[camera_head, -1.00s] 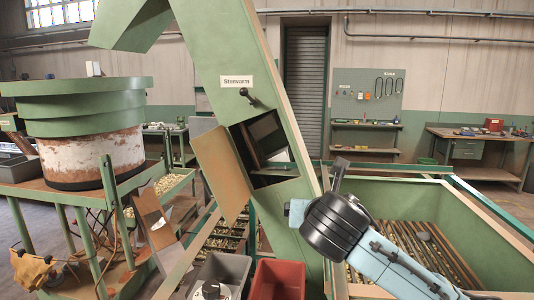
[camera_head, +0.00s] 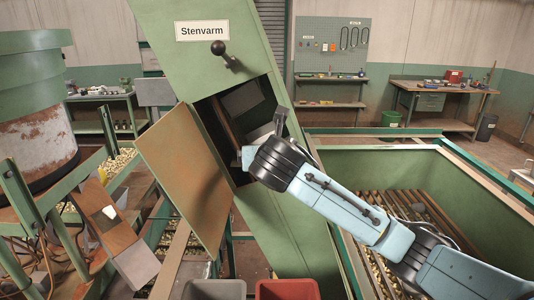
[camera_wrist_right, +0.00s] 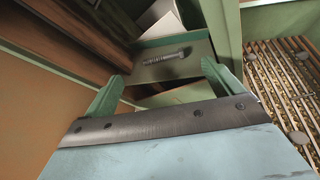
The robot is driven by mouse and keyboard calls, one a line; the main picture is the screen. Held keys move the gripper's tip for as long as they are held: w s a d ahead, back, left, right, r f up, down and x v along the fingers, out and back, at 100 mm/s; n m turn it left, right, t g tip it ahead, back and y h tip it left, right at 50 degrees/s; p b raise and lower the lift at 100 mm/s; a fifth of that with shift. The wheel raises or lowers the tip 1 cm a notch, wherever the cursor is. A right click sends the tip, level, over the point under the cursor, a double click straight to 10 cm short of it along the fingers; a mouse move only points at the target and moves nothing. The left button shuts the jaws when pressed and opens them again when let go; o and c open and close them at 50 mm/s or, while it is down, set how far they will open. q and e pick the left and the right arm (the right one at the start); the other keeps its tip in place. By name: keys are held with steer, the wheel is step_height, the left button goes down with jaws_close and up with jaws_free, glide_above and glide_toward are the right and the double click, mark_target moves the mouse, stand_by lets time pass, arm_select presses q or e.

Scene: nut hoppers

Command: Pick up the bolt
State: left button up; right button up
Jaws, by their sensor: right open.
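The bolt (camera_wrist_right: 165,57) is grey and lies on its side on a pale ledge inside the green machine's opening, in the right wrist view. In the head view I cannot make it out. My right gripper (camera_wrist_right: 160,82) is open and empty, its two fingers spread apart with the bolt beyond and between them, not touching it. In the head view, the right gripper (camera_head: 262,138) is at the opening (camera_head: 237,115) of the leaning green housing (camera_head: 170,55) marked "Stenvarm". My left gripper is not in view.
A brown hatch door (camera_head: 180,175) hangs open left of the opening. A green hopper (camera_head: 400,165) with a slatted grate stands at the right, under my arm. A grey bin (camera_head: 214,290) and a red bin (camera_head: 287,290) stand below. The opening's edges are close around the gripper.

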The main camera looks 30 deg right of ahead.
steer(key=p+x, duration=0.1)
steer(key=x, duration=0.6)
steer(key=shift+s+d+f, duration=0.1)
steer(key=shift+s, duration=0.05)
steer(key=shift+w+d+f, duration=0.1)
steer(key=shift+w+f, duration=0.05)
steer(key=shift+w, duration=0.1)
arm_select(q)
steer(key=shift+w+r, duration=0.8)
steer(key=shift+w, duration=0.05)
arm_select(e)
steer(key=c, duration=1.1)
